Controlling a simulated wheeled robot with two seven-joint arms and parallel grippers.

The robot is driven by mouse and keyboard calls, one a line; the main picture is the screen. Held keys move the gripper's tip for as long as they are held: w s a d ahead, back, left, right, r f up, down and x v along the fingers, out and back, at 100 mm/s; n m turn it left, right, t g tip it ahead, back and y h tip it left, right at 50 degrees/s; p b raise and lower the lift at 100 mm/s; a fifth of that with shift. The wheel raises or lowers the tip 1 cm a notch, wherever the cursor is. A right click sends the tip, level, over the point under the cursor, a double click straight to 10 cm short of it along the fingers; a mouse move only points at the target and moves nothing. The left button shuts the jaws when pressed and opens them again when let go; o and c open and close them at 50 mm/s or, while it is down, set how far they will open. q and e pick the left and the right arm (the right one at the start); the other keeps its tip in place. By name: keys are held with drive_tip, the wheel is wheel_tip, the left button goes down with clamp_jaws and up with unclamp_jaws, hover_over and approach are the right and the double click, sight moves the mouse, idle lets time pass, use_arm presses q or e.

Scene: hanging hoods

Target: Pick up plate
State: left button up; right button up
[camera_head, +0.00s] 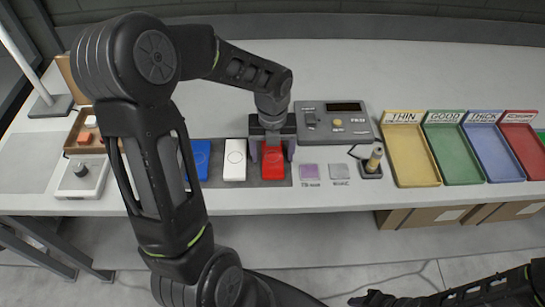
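A red plate-like block (272,164) lies on a dark mat in the middle of the table. My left gripper (272,152) is directly above its far part, pointing down. Its two fingers are spread wide, one on each side of the red block, with a gap showing; the gripper's body hides the block's far end. A white block (234,160) and a blue block (198,158) lie to the left, the blue one partly behind my arm. A purple square plate (310,171) and a grey square plate (340,171) lie to the right. My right gripper (372,299) is at the bottom edge, its fingers unclear.
A grey control box (335,124) stands behind the plates, and a small upright gauge (373,163) stands to their right. Yellow (413,182), green, blue and red labelled trays line the right. A white scale (82,178) is at the left. The table's back is clear.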

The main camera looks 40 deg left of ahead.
sight(273, 156)
use_arm(q)
drive_tip(key=c, duration=1.5)
wheel_tip(273, 156, up, 10)
drive_tip(key=shift+r+b, duration=0.1)
drive_tip(key=shift+b, duration=0.25)
